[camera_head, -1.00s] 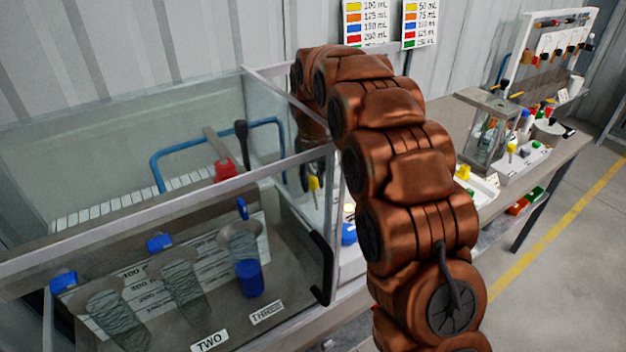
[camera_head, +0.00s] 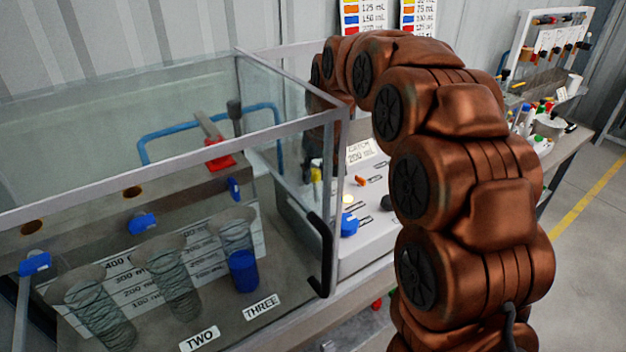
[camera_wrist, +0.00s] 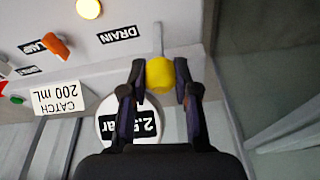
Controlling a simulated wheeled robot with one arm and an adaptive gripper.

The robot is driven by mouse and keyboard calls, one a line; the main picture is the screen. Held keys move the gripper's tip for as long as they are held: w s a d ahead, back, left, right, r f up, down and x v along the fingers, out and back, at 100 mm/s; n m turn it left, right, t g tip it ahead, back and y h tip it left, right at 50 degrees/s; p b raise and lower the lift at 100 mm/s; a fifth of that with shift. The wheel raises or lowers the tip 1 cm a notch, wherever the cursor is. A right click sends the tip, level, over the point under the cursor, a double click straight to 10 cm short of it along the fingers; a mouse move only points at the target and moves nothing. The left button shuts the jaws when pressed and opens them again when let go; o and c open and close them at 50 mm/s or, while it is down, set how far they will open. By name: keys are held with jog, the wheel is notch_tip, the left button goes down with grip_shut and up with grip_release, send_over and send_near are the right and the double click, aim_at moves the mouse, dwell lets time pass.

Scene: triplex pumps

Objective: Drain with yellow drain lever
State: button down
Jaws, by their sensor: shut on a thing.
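The yellow drain lever (camera_wrist: 160,73) has a yellow knob on a thin stem, close to the DRAIN label (camera_wrist: 118,36) on the pale panel in the wrist view. My gripper (camera_wrist: 158,78) has its two dark fingers closed on the sides of the yellow knob. In the head view the yellow knob (camera_head: 316,175) shows small behind the glass edge. My gripper (camera_head: 320,168) comes down on it from above, partly hidden by the glass frame. A round gauge reading partly "2.5" and "bar" (camera_wrist: 134,124) lies just behind my fingers in the wrist view.
A glass tank (camera_head: 190,135) with a black handle stands left, holding several measuring cups, one with blue liquid (camera_head: 243,272). The panel also has an orange lever (camera_wrist: 56,45), a lit round lamp (camera_wrist: 88,8) and a "CATCH 200 mL" card (camera_wrist: 62,100). A bench with other equipment stands right.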

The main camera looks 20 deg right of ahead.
jog(key=shift+s+d+f+t+y+b, duration=0.2)
jog(key=shift+s+t+b, duration=0.5)
jog(key=shift+b, duration=0.8)
jog(key=shift+s+d+f+t+y+b, duration=0.2)
jog(key=shift+s+t+b, duration=0.5)
jog(key=shift+b, duration=0.75)
jog(key=shift+s+d+t+y+b, duration=0.15)
jog(key=shift+s+t+y+b, duration=0.25)
jog(key=shift+t+b, duration=0.8)
jog(key=shift+s+b, duration=0.1)
jog(key=shift+b, duration=0.3)
jog(key=c, duration=1.1)
grip_release()
jog(key=shift+c, duration=0.2)
jog(key=shift+r, duration=0.1)
jog(key=v, duration=1.2)
